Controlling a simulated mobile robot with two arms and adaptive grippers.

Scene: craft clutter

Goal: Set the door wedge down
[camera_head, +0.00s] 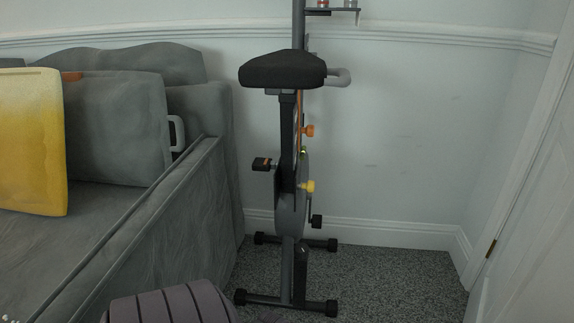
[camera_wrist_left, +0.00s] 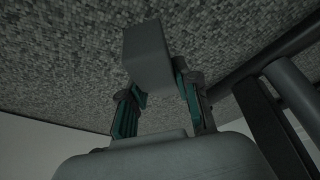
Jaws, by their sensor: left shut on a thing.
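The door wedge (camera_wrist_left: 147,55) is a plain grey block in the left wrist view. My left gripper (camera_wrist_left: 160,84), with teal and dark fingers, is shut on it. Speckled grey carpet lies beyond the wedge; I cannot tell how far the wedge is from it. Neither the wedge nor my left gripper shows in the head view. My right gripper is in neither view.
An exercise bike (camera_head: 287,150) stands on the carpet (camera_head: 400,282) by the wall. Dark tubes (camera_wrist_left: 270,110) show close on the right in the left wrist view. A grey sofa (camera_head: 195,215) fills the left. Carpet right of the bike is clear, beside a white door (camera_head: 530,230).

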